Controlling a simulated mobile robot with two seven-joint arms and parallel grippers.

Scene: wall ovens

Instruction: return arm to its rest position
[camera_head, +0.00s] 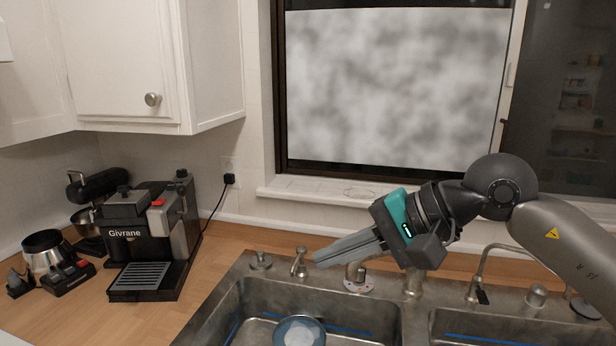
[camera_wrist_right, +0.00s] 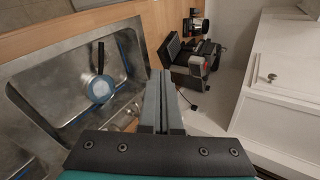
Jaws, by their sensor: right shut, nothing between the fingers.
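My right arm (camera_head: 570,240) comes in from the right in the head view. Its gripper (camera_head: 318,259) is held above the back rim of the sink, pointing left. The fingers are together and nothing is between them. The right wrist view also shows the closed fingers (camera_wrist_right: 162,90), with the sink to their left. My left gripper is not in view.
A faucet (camera_head: 482,270) stands behind the right basin. An espresso machine (camera_head: 155,235) stands on the counter at left. A cabinet (camera_head: 120,60) hangs above it.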

